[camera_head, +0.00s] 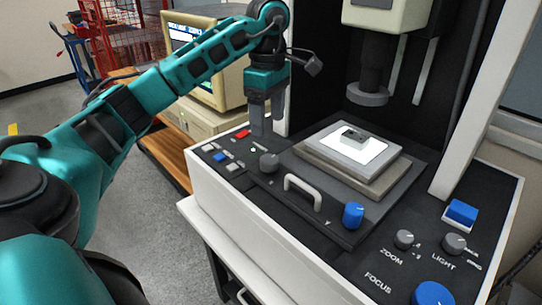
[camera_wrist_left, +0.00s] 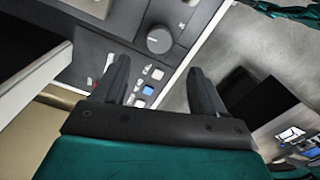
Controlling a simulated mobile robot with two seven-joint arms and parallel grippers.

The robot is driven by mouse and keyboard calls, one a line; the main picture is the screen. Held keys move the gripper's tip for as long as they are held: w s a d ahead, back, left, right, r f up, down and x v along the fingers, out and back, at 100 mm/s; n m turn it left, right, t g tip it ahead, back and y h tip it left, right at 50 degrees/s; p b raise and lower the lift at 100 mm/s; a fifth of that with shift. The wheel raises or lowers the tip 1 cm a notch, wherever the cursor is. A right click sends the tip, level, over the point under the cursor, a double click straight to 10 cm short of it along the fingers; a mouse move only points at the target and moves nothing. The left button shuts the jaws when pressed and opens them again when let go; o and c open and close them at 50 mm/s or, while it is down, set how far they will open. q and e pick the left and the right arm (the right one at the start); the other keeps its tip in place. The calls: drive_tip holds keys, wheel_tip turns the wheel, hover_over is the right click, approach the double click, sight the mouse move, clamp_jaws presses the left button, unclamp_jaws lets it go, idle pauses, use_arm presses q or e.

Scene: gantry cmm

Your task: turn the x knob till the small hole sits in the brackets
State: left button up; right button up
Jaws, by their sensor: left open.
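The grey x knob (camera_head: 269,162) stands on the machine's dark front panel, left of the white handle. It also shows in the left wrist view (camera_wrist_left: 158,39), beyond the fingertips. My left gripper (camera_head: 263,132) is open and empty, above and behind the knob and apart from it. In the left wrist view its two fingers (camera_wrist_left: 160,72) are spread, with panel buttons seen between them. A small grey part (camera_head: 356,136) lies on the lit stage (camera_head: 322,146). The monitor (camera_head: 188,45) is mostly covered by my left arm, and I cannot make out the hole or brackets on it.
A blue knob (camera_head: 353,214) sits right of the white handle (camera_head: 303,188). Several coloured buttons (camera_head: 220,157) lie left of the x knob. The lens column (camera_head: 370,85) hangs over the stage. Zoom (camera_head: 404,239) and light (camera_head: 454,244) knobs are at the right.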

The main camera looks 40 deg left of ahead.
sight(269, 159)
use_arm(q)
wheel_tip(269, 159, down, 10)
drive_tip(key=shift+r, duration=0.2)
drive_tip(key=shift+f, duration=0.5)
drive_tip(key=c, duration=1.1)
drive_tip(key=shift+o, duration=0.2)
